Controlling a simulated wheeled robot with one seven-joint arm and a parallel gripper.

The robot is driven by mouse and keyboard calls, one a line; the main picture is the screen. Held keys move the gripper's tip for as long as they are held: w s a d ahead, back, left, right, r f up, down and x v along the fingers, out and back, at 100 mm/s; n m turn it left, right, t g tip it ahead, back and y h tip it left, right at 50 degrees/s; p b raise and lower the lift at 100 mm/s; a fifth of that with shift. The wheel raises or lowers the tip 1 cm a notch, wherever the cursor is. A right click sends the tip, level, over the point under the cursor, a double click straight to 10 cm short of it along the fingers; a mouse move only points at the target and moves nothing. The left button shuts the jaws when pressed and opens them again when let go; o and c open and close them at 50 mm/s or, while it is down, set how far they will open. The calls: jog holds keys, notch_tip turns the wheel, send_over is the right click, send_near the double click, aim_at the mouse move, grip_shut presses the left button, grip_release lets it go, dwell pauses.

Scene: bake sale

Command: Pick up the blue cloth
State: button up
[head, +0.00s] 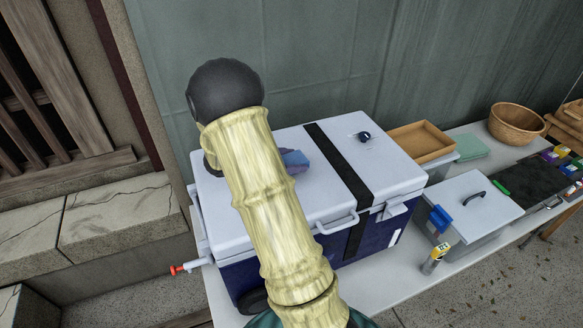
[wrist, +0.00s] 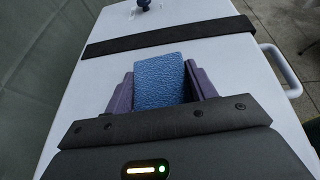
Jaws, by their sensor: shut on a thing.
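The blue cloth (wrist: 160,78) is between the two purple fingers of my gripper (wrist: 162,90) in the wrist view, over the white lid of the cooler (wrist: 222,62). The gripper is shut on the cloth. In the head view a small part of the blue cloth (head: 295,158) shows just right of my arm, above the lid of the cooler (head: 310,205). My arm hides most of the gripper there. I cannot tell whether the cloth still touches the lid.
To the right are a wooden tray (head: 421,142), a grey box (head: 473,205) and a wicker bowl (head: 516,124). A wall (head: 330,60) stands close behind.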

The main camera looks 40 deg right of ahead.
aim_at(292, 159)
notch_tip(292, 159, up, 7)
jog(key=shift+r+b, duration=0.15)
jog(key=shift+b, duration=0.3)
jog(key=shift+d, duration=0.1)
